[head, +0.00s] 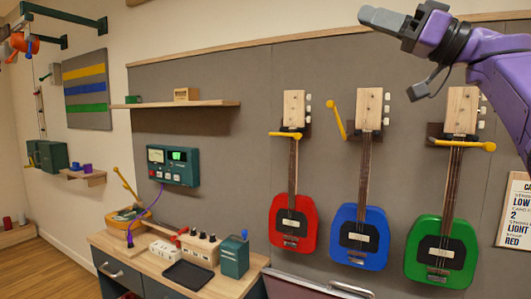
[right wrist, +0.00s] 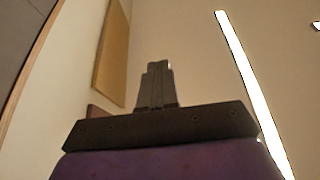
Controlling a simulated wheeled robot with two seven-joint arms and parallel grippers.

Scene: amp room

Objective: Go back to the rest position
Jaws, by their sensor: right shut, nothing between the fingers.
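My right gripper (head: 384,20) is at the top right of the head view, at the end of my purple arm. It is raised above and in front of the wall of guitars. In the right wrist view its dark fingers (right wrist: 156,85) are together with nothing between them, pointing up toward the ceiling and upper wall. My left gripper is in neither view.
Red (head: 293,232), blue (head: 358,237) and green (head: 441,250) guitars hang on the grey wall panel (head: 240,140). A wooden workbench (head: 222,289) with several devices stands at lower left. A shelf (head: 190,104) juts out above it. Floor (head: 45,270) shows at far left.

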